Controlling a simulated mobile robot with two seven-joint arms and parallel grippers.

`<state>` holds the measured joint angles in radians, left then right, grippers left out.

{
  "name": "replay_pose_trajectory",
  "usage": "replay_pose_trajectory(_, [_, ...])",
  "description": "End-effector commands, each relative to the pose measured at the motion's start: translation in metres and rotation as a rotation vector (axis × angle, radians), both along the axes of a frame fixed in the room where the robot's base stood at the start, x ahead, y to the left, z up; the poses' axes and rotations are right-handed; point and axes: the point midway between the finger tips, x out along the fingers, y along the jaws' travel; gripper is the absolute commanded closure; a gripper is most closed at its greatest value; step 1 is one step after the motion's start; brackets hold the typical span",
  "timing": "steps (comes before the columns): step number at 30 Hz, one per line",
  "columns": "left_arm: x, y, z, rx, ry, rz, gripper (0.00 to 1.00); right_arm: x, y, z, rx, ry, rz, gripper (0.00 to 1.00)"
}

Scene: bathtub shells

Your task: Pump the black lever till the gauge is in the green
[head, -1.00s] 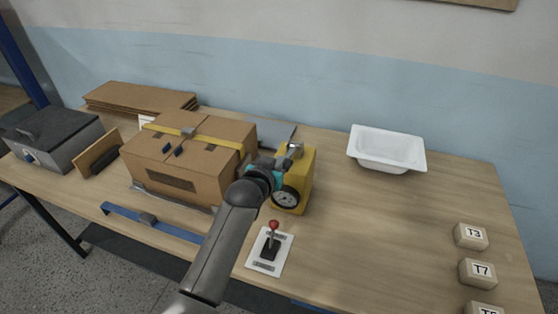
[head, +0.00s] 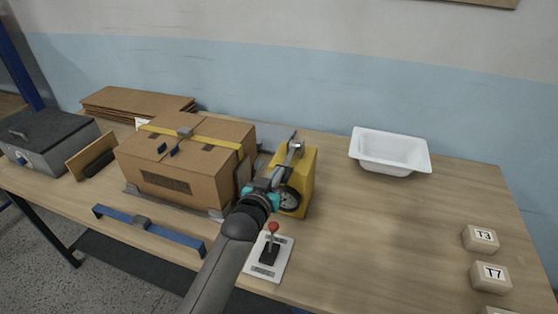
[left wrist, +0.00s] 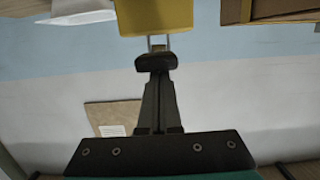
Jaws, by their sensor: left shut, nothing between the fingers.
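The yellow pump box (head: 308,180) stands on the table right of the cardboard carton. Its round gauge (head: 289,199) faces the front, partly covered by my left gripper; I cannot read the needle. My left gripper (head: 283,168) is in front of and beside the box's upper part. In the left wrist view the black lever handle (left wrist: 156,62) sits on two thin metal rods that run to the yellow box (left wrist: 155,16). The fingers (left wrist: 158,100) are shut and empty, with their tips at the handle; I cannot tell if they touch. My right gripper is not in view.
A red-knobbed joystick plate (head: 269,262) lies just in front of the box. The strapped carton (head: 180,170) stands close on the left, a blue bar (head: 150,225) before it. A white basin (head: 390,150) and labelled blocks (head: 481,238) are at the right. The table between is clear.

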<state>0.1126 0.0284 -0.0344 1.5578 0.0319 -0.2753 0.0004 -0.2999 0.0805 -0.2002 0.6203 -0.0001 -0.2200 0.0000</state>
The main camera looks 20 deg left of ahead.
Motion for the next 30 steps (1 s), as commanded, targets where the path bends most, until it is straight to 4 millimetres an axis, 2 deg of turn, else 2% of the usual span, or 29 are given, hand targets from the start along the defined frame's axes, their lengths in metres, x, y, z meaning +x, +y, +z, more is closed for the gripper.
replay_pose_trajectory(1, [-0.001, 0.000, -0.012, 0.000, -0.013, 0.000, 1.00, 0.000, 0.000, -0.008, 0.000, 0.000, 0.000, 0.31])
replay_pose_trajectory(9, [-0.002, 0.000, -0.024, -0.001, -0.026, 0.000, 1.00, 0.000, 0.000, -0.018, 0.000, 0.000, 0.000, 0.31])
replay_pose_trajectory(30, [-0.003, 0.000, -0.033, -0.001, -0.013, -0.001, 1.00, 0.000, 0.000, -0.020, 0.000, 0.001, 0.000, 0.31])
